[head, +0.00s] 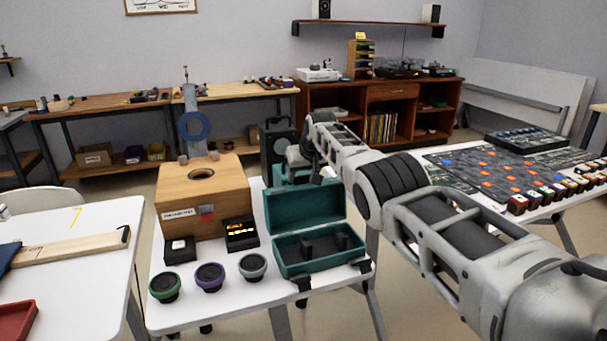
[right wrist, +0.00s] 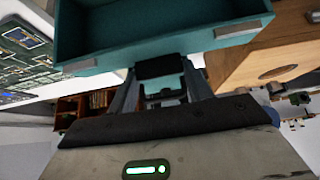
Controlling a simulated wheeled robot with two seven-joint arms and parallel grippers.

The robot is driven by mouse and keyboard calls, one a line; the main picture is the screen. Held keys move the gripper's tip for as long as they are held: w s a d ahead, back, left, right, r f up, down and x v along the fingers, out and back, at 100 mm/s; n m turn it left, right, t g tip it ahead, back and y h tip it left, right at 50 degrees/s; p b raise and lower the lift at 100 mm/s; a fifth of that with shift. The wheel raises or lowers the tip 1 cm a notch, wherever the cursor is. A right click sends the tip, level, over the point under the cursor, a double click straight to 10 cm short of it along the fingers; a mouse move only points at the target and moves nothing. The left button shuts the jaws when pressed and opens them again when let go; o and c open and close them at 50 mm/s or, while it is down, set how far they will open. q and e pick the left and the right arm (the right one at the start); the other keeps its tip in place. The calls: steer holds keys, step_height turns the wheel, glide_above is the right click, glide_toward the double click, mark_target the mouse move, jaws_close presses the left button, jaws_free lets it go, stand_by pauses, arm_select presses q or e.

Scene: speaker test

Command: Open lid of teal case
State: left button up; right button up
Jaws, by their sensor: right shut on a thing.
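The teal case (head: 315,265) stands open on the white table, with its lid (head: 300,211) raised at the back and its inside facing me. Dark fittings show inside the base. My right gripper (head: 314,174) reaches to the lid's upper edge from behind and above. In the right wrist view the gripper (right wrist: 160,70) is shut on the teal lid (right wrist: 165,48) by a dark part at its edge. Grey metal pieces sit on that teal wall. The exact contact is partly hidden by my fingers. My left gripper is not in view.
A wooden box (head: 228,190) with a round hole stands left of the case. Small black boxes (head: 242,233) and several round drivers (head: 210,276) lie in front of it. More teal (head: 290,174) shows behind the lid. A table with a circuit board (head: 475,170) is at right.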

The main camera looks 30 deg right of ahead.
steer(key=shift+w+r, duration=0.2)
steer(key=shift+r, duration=0.35)
steer(key=o, duration=1.4)
steer(key=shift+f, duration=0.2)
steer(key=shift+s, duration=0.1)
